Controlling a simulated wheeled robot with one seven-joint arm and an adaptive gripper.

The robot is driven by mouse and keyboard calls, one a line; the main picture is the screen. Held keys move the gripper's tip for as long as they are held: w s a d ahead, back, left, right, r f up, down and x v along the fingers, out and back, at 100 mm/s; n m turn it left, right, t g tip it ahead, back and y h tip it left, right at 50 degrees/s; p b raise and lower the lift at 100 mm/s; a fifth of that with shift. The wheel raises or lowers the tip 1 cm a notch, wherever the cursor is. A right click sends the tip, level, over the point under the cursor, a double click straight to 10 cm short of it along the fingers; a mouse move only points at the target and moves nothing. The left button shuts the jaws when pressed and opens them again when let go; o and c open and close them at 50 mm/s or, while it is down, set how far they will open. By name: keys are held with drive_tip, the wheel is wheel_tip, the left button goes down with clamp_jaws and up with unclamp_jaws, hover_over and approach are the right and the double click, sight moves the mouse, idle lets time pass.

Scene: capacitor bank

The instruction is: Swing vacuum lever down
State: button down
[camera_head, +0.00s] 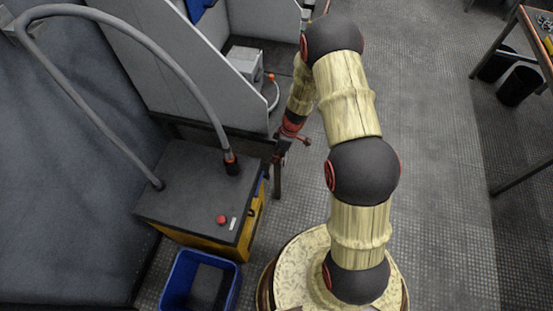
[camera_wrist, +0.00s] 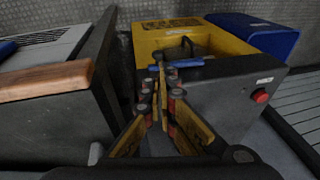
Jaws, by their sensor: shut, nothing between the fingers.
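The vacuum unit (camera_head: 190,195) is a dark-topped box with a yellow front, standing at the left in the head view. In the wrist view its yellow front (camera_wrist: 205,38) fills the upper middle. A dark lever (camera_wrist: 186,45) shows on that front, with a blue bar (camera_wrist: 178,64) beside it. My gripper (camera_head: 279,158) is beside the vacuum's right side in the head view. In the wrist view my gripper (camera_wrist: 164,68) is shut and empty, its tips overlapping the blue bar in the picture. I cannot tell whether they touch it. The fingers hide part of the bar.
A blue bin (camera_head: 200,283) stands in front of the vacuum. A grey hose (camera_head: 165,60) rises from its top, near a red button (camera_head: 222,219). A workbench with a wooden edge (camera_wrist: 45,82) is close at the left in the wrist view. Open floor (camera_head: 440,150) lies right.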

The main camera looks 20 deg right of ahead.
sight(269, 177)
drive_tip(key=b+x, duration=0.2)
drive_tip(key=x, duration=0.8)
drive_tip(key=shift+a+f, duration=0.1)
drive_tip(key=shift+f, duration=0.2)
drive_tip(key=f+b, duration=0.1)
drive_tip(key=b, duration=0.2)
drive_tip(key=f+b, duration=0.2)
drive_tip(key=shift+w+d+b, duration=0.2)
drive_tip(key=shift+b, duration=0.2)
drive_tip(key=shift+r, duration=0.2)
drive_tip(key=v, duration=1.1)
drive_tip(key=shift+d+r, duration=0.15)
drive_tip(key=shift+r, duration=0.2)
